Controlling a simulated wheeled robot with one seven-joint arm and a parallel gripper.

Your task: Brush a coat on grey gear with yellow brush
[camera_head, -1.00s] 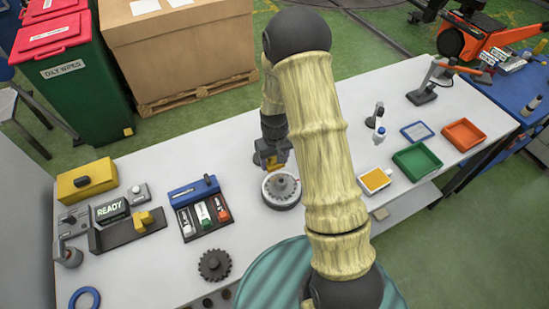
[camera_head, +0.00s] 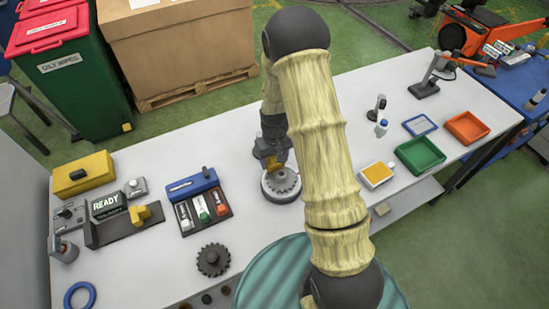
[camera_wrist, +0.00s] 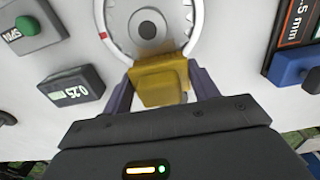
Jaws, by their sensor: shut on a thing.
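The grey gear (camera_head: 284,180) lies on a round pale turntable (camera_head: 279,199) at the middle of the table. In the wrist view its dark hub (camera_wrist: 147,30) shows inside the turntable ring, which has a red mark. My gripper (camera_head: 274,158) is at the gear's back-left side, shut on the yellow brush (camera_wrist: 160,82). In the wrist view the brush sits between both fingers and overlaps the near edge of the ring. Its bristle end is hidden, so I cannot tell whether it touches the gear.
A dark gear (camera_head: 213,259) lies in front. A yellow pad (camera_head: 376,174), green tray (camera_head: 420,155) and orange tray (camera_head: 466,128) are right.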

